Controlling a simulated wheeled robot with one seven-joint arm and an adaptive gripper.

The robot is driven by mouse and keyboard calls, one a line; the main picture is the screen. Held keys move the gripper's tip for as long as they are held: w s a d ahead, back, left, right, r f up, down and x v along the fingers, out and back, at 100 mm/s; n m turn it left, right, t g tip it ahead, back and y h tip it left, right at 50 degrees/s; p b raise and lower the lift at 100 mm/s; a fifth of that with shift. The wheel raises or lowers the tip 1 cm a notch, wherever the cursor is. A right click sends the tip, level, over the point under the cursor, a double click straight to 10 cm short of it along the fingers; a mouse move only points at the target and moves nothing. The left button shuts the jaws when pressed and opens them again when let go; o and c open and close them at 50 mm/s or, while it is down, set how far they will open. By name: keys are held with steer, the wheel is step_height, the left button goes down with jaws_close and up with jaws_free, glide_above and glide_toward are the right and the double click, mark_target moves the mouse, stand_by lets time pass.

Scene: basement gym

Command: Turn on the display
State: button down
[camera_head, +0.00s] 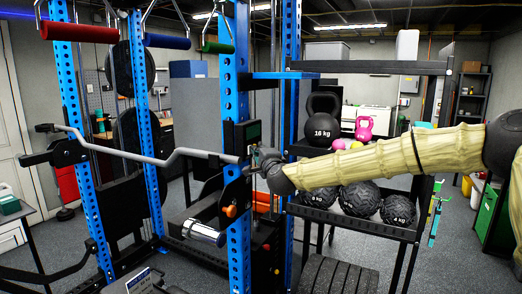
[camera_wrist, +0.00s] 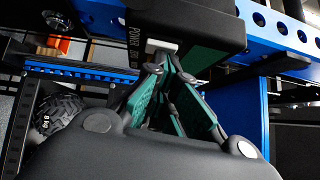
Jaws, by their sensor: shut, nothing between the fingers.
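The display (camera_head: 253,131) is a small dark box with a greenish face, fixed to the blue rack post in the head view. In the wrist view the display's black housing (camera_wrist: 205,22) fills the top middle, with lettering that seems to read POWER and a pale button (camera_wrist: 161,45) beside it. My gripper (camera_wrist: 165,64) is shut and empty, its fingertips just below the button. I cannot tell whether they touch it. In the head view my gripper (camera_head: 256,158) is right under the display, its tips partly hidden. Whether the screen is lit is unclear.
A bent steel bar (camera_head: 165,158) crosses the rack to the left of my gripper. The blue post (camera_head: 237,80) stands close by. A shelf behind my arm holds a black kettlebell (camera_head: 322,122) and several dark balls (camera_head: 360,199). Open floor (camera_head: 400,262) shows at lower right.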

steer(key=s+d+r+b, duration=0.1)
steer(key=s+d+b, duration=0.1)
steer(key=s, duration=0.4)
steer(key=s+d+r+b, duration=0.2)
steer(key=s+d, duration=0.1)
steer(key=s, duration=0.2)
steer(key=shift+s+d+r, duration=0.2)
steer(key=shift+s+d, duration=0.1)
steer(key=shift+s, duration=0.1)
steer(key=shift+f+n, duration=0.1)
steer(key=shift+n, duration=0.2)
